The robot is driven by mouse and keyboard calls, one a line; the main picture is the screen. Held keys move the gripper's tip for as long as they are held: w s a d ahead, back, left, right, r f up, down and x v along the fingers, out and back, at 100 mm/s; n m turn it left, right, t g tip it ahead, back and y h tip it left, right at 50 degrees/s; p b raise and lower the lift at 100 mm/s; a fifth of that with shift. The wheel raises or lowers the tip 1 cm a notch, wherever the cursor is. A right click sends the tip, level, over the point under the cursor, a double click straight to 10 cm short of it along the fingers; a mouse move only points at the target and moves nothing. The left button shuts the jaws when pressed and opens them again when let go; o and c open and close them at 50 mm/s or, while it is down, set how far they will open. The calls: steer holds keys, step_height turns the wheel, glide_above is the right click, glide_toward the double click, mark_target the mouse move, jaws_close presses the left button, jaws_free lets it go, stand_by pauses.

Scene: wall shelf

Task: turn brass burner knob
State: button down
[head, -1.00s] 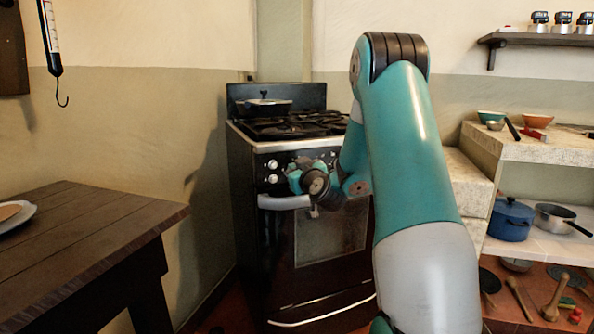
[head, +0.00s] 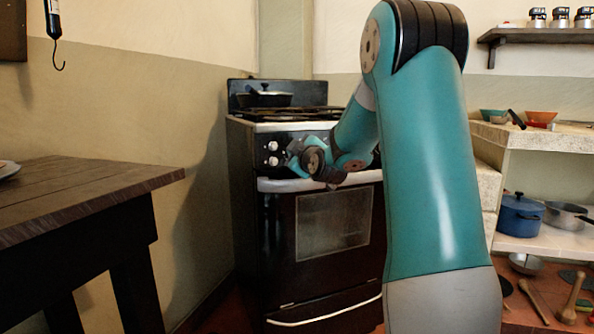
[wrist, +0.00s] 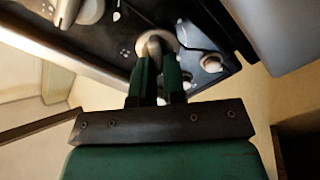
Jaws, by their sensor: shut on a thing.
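The stove (head: 320,215) is black with a pale front edge and stands against the back wall. In the wrist view, a burner knob (wrist: 155,42) with a pale, slightly brassy round base sits on the dark control panel (wrist: 115,40). My gripper (wrist: 157,68) has its two green fingers shut on this knob, one on each side of it. In the head view my wrist is up against the stove's front panel and hides the held knob. Two pale knobs (head: 272,146) show just left of my wrist.
In the wrist view, another knob (wrist: 70,12) is at the upper left and a smaller one (wrist: 210,62) lies to the right. A dark pan (head: 264,99) is on the stove top. A wooden table (head: 85,195) stands at left, a stone counter (head: 545,138) at right.

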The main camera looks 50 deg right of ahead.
steer(key=n+b, duration=0.6)
steer(key=shift+a+f+b, duration=0.15)
steer(key=shift+f+b, duration=0.2)
steer(key=shift+w, duration=0.1)
steer(key=c, duration=1.2)
jaws_free()
steer(key=shift+r, duration=0.1)
steer(key=shift+p+v, duration=0.65)
steer(key=shift+v, duration=8.05)
